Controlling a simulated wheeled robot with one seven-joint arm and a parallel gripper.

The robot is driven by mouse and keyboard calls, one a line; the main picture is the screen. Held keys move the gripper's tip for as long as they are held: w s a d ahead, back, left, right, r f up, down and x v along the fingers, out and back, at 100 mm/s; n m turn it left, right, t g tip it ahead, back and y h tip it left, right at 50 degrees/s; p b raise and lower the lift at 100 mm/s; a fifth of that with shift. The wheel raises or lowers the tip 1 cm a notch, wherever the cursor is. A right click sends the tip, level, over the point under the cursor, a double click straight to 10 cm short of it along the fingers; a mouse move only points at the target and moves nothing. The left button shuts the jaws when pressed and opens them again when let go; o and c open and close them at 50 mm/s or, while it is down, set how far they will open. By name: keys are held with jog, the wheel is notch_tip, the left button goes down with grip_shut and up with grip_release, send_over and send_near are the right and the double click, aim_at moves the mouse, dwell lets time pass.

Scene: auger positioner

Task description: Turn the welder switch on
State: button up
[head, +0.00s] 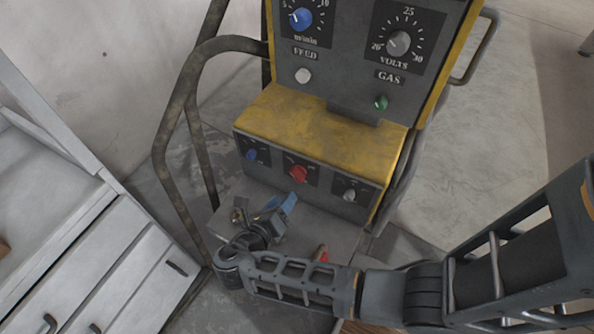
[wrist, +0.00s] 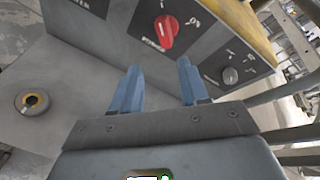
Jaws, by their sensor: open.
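The welder (head: 325,128) is a grey and yellow machine in the middle of the head view. On its lower front panel is a red switch knob (head: 298,174) between a blue knob (head: 251,154) and a grey knob (head: 349,194). In the wrist view the red switch (wrist: 166,30) sits on a dark plate with lettering around it, partly unreadable. My gripper (head: 280,207) is just below and in front of the red switch, with blue fingers. In the wrist view my gripper (wrist: 160,85) is open and empty, its fingertips pointing at the panel, apart from the switch.
A bent metal tube frame (head: 165,130) stands left of the welder. A white drawer cabinet (head: 100,270) is at the left. The upper panel has a volts dial (head: 398,43) and a green gas button (head: 381,102). A round fitting (wrist: 32,102) lies left of my fingers.

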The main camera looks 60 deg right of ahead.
aim_at(298, 174)
jog(key=w+d, duration=0.1)
jog(key=d, duration=0.7)
jog(key=shift+w+f+h, duration=0.15)
jog(key=shift+f+h, duration=0.2)
jog(key=shift+h, duration=0.05)
grip_shut()
